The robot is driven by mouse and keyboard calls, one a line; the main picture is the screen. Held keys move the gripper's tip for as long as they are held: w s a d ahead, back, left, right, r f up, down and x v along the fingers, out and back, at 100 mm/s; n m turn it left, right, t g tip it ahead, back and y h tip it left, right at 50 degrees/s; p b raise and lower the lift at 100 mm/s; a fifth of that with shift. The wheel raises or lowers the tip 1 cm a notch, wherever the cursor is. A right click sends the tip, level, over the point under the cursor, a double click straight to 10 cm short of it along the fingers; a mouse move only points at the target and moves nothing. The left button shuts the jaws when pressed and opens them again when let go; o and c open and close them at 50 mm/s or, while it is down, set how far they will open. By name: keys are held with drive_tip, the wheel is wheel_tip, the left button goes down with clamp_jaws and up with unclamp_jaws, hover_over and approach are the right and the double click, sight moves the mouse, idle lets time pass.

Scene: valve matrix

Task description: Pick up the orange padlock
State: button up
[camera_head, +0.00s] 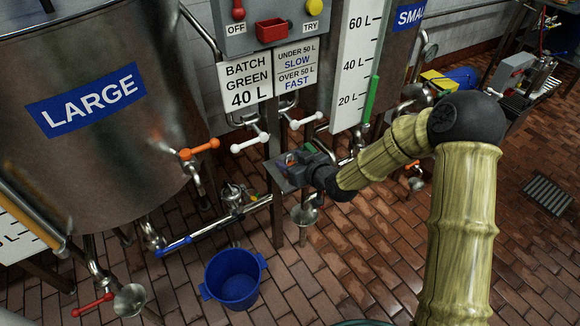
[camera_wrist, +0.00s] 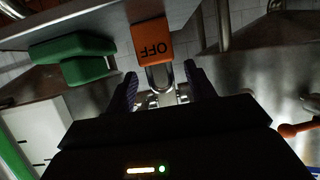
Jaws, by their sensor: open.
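The orange padlock (camera_wrist: 152,42) shows in the wrist view as an orange block with upside-down "OFF" lettering and a metal shackle. It is by the edge of a grey shelf (camera_wrist: 60,28). In the head view only a small orange patch of the padlock (camera_head: 291,158) shows near my gripper. My gripper (camera_wrist: 162,86) is open, its two dark fingers apart in the wrist view. The shackle lies between or just beyond the fingertips, with the orange body ahead of them. I cannot tell if either finger touches it. In the head view my gripper (camera_head: 305,166) is at the shelf, its fingers partly hidden.
In the head view, white-handled valves (camera_head: 250,142) and an orange-handled valve (camera_head: 200,149) are near the shelf. The LARGE tank (camera_head: 90,150) stands left. A blue bucket (camera_head: 233,278) is on the brick floor below.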

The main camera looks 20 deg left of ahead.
drive_tip(key=shift+s, duration=0.1)
drive_tip(key=c, duration=1.1)
wheel_tip(320, 180, up, 10)
drive_tip(key=p, duration=0.2)
drive_tip(key=shift+a+p, duration=0.15)
drive_tip(key=shift+p, duration=0.2)
